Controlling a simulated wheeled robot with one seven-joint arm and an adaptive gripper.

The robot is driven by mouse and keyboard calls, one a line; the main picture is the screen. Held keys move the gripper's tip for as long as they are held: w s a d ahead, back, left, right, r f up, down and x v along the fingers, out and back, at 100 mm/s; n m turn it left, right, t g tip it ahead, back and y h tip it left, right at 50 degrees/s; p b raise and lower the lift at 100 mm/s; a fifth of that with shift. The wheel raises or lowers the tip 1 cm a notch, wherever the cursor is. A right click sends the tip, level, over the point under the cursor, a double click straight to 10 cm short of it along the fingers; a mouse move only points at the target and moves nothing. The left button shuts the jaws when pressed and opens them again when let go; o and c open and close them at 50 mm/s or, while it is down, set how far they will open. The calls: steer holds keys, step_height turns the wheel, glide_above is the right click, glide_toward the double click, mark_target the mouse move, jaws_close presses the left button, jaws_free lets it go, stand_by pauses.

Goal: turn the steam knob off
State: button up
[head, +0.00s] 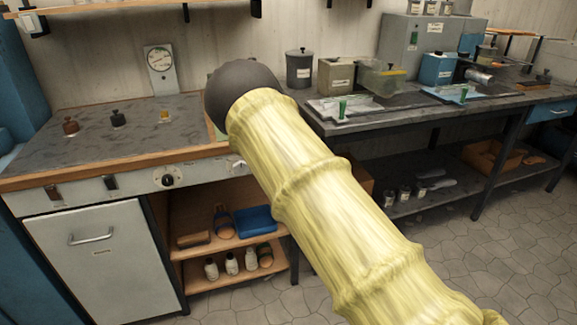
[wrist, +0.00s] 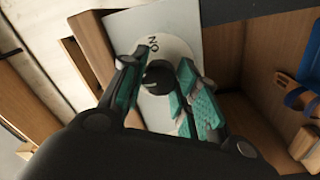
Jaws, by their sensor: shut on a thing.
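A dark round knob (wrist: 157,77) sits on a pale round dial plate with letters that read "ON" when turned, in the wrist view. My gripper (wrist: 165,64) has its teal-padded fingers on both sides of this knob and is shut on it. Which way the knob points is hard to tell. In the head view, a black knob (head: 168,180) on the bench's front panel stands free of my gripper. A second pale dial (head: 237,167) shows at the edge of my arm, which hides part of it. My gripper itself is hidden behind my arm there.
A pressure gauge (head: 160,61) stands at the back of the bench (head: 75,150). Below the panel, open shelves hold a blue tray (head: 257,220) and several bottles. A white cabinet door (head: 95,262) is at left. A second table (head: 400,122) with tins stands at right.

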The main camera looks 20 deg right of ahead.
steer(key=shift+f+n, duration=0.1)
steer(key=shift+n, duration=0.3)
steer(key=o, duration=1)
steer(key=s, duration=1.2)
steer(key=shift+d+f, duration=0.2)
